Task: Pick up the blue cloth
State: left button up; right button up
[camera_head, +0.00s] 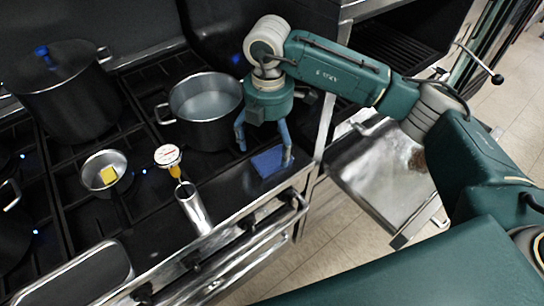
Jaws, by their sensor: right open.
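The blue cloth (268,162) is a small folded square. It lies flat on the dark front edge of the stove top, right of the middle of the picture. My right gripper (264,156) points down over the cloth with its blue-grey fingers spread. One finger is at the cloth's left, near the pot, and the other is at its right edge. I cannot tell whether the fingers touch the cloth. My left gripper is not in view.
An open pot (205,105) stands just left of the gripper. A lidded pot (64,88) stands at the back left. A rail (240,240) runs along the stove front.

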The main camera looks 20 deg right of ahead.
notch_tip(320, 180, down, 4)
jog(key=shift+r+p, duration=0.25)
jog(key=shift+p, duration=0.25)
jog(key=c, duration=1.3)
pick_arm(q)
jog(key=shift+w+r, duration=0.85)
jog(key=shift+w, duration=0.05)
pick_arm(e)
jog(key=shift+o, duration=0.2)
jog(key=shift+r, duration=0.25)
notch_tip(320, 180, up, 11)
jog(key=b, duration=0.3)
notch_tip(320, 180, up, 8)
jog(key=r, duration=0.1)
send_over(269, 155)
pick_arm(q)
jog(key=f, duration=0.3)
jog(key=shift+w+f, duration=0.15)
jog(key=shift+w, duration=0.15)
pick_arm(e)
jog(key=shift+d+f, duration=0.1)
jog(key=shift+f, duration=0.15)
